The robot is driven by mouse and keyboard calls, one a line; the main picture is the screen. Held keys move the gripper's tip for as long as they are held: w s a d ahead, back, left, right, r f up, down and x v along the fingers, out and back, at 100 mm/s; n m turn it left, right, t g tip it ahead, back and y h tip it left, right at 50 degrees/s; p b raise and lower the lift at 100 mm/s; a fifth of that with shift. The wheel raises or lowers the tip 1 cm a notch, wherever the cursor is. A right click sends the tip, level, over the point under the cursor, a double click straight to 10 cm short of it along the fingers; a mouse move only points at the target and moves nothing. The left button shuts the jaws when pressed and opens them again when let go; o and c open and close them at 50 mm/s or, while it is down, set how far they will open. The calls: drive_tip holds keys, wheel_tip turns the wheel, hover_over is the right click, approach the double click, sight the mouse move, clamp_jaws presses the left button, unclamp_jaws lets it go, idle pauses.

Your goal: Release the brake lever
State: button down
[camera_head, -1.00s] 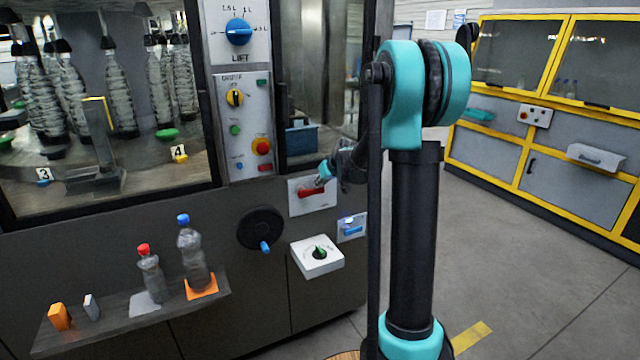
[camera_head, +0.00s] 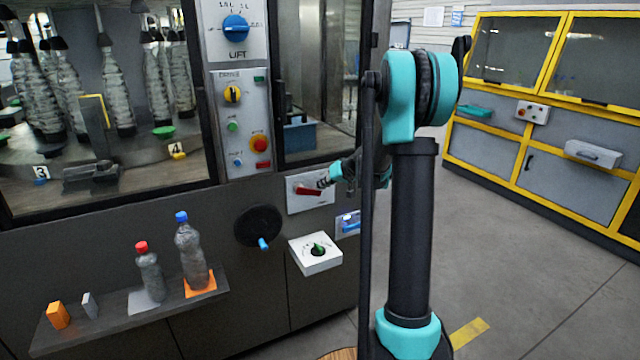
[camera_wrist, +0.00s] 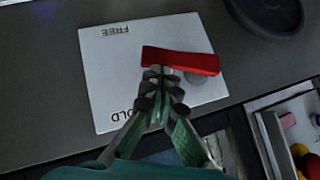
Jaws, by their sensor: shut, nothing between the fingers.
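The red brake lever (camera_head: 308,191) is on a white plate (camera_head: 325,199) on the machine front. In the wrist view the lever (camera_wrist: 190,61) lies across the plate (camera_wrist: 110,70), between an upside-down FREE label (camera_wrist: 115,31) and a partly covered HOLD label (camera_wrist: 118,115). Its free end points left there, tilted slightly to the FREE side. My gripper (camera_wrist: 161,76) is shut and empty, its fingertips against or very close to the lever's HOLD-side edge; exact contact is hard to tell. In the head view my gripper (camera_head: 324,183) is at the lever's right end.
A black handwheel (camera_head: 258,227) with a blue knob is left of the plate. A white dial box (camera_head: 315,254) and a blue-handled switch (camera_head: 348,224) sit below. A shelf (camera_head: 130,317) with two bottles is at lower left. Open floor lies to the right.

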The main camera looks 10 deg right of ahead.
drive_tip(key=f+m+y, duration=0.2)
drive_tip(key=f+y, duration=0.1)
drive_tip(key=f+m+y, duration=0.1)
drive_tip(key=shift+a+f+y, duration=0.25)
drive_tip(key=shift+f+y, duration=0.15)
idle(0.4)
idle(0.4)
